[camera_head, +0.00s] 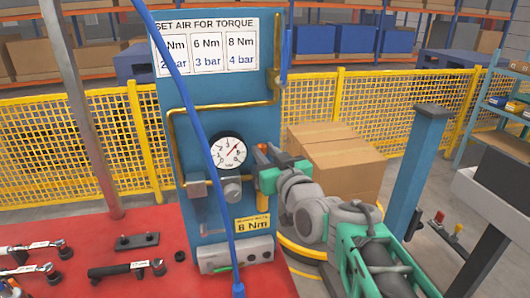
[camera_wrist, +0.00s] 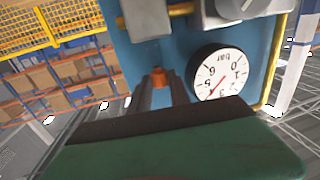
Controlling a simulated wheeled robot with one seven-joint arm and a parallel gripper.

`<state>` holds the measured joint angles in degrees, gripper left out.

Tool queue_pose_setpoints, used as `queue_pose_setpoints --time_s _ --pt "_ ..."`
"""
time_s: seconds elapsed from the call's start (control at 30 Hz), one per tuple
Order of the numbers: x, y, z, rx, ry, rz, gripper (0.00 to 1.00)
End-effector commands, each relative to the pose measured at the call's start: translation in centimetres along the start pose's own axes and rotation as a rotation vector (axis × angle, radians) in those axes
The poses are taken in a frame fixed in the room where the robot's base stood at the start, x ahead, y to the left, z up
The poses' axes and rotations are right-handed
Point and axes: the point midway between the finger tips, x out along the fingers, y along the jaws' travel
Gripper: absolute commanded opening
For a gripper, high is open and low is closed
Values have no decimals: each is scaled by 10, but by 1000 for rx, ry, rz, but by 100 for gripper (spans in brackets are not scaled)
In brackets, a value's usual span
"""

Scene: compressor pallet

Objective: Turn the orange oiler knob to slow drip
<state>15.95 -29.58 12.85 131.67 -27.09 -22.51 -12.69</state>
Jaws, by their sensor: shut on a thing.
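The orange oiler knob (camera_wrist: 158,77) sits between the tips of my gripper's two dark fingers (camera_wrist: 160,90) in the wrist view, beside the gauge. My gripper is shut on it. In the head view, my gripper (camera_head: 266,168) reaches the right edge of the blue panel (camera_head: 187,95) from the right, and orange shows at its tips. The fingers partly hide the knob, and its setting and any drip cannot be made out. A brass pipe and a grey regulator body (camera_head: 232,188) are just left of my gripper.
A round pressure gauge (camera_head: 228,153) is close left of my gripper. A blue hose (camera_head: 190,95) hangs across the panel. A yellow 8 Nm tag (camera_head: 252,223) is below. Tools lie on the red bench (camera_head: 120,225). Cardboard boxes (camera_head: 340,165) and a yellow fence (camera_head: 375,105) stand behind.

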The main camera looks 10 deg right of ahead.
Motion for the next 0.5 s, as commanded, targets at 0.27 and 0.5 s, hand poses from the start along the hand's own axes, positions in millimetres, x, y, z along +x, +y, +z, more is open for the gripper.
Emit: queue_pose_setpoints --time_s 0.27,0.5 --pt "0 0 0 0 -1 0 0" --pt "0 1 4 -1 0 -16 0"
